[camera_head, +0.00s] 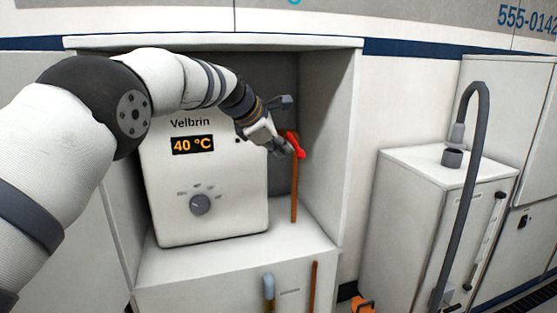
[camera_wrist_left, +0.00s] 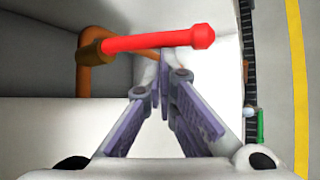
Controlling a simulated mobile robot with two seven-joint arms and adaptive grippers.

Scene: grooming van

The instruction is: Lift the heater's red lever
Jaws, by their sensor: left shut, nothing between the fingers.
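The white heater (camera_head: 236,205) reads "Velbrin" and "40 °C" and stands in a cabinet recess. Its red lever (camera_head: 296,145) sits on a copper pipe (camera_head: 294,190) at the heater's right side. In the left wrist view the red lever (camera_wrist_left: 155,40) runs crosswise from a brass fitting (camera_wrist_left: 90,48), just beyond my fingertips. My left gripper (camera_head: 286,150) is shut and empty, with its tips close to the lever. I cannot tell whether they touch it. My right gripper is not in view.
The cabinet's right side wall (camera_head: 335,150) stands close to the lever. A dial (camera_head: 201,204) is on the heater front. A white unit (camera_head: 405,215) with a grey hose (camera_head: 470,170) stands to the right. An orange object (camera_head: 362,306) lies low at the bottom edge.

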